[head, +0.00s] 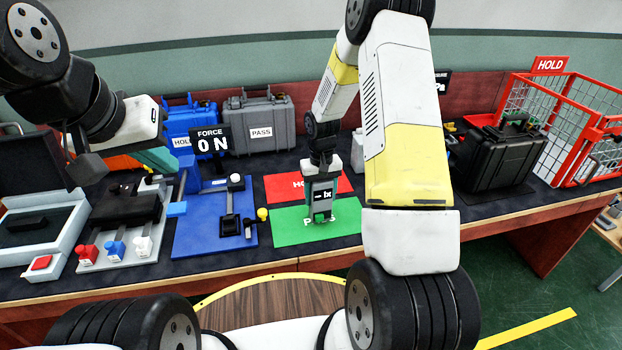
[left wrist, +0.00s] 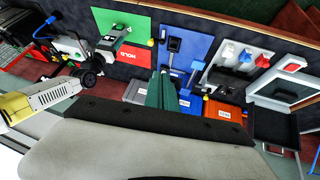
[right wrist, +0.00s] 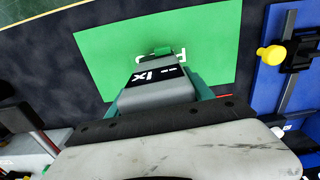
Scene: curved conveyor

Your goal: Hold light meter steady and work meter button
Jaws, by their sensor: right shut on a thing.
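The light meter (head: 321,192) is a grey device with a dark display reading "-- lx". It is over the green PASS mat (head: 285,232); I cannot tell whether it touches the mat. My right gripper (right wrist: 158,100) is shut on the meter, with a teal finger on each side of it. In the right wrist view, the meter (right wrist: 155,88) has a small green part (right wrist: 162,50) at its far end, perhaps the button. My left gripper (head: 158,160) is above the left part of the table, apart from the meter. Its teal fingers (left wrist: 163,88) are together and appear empty.
A red HOLD mat (head: 290,186) lies behind the green one. A blue force fixture (head: 210,235) with a "FORCE 0 N" sign (head: 211,143) stands left. A black case (head: 497,155) and red wire basket (head: 550,130) stand right. Blue and grey cases (head: 258,115) are behind.

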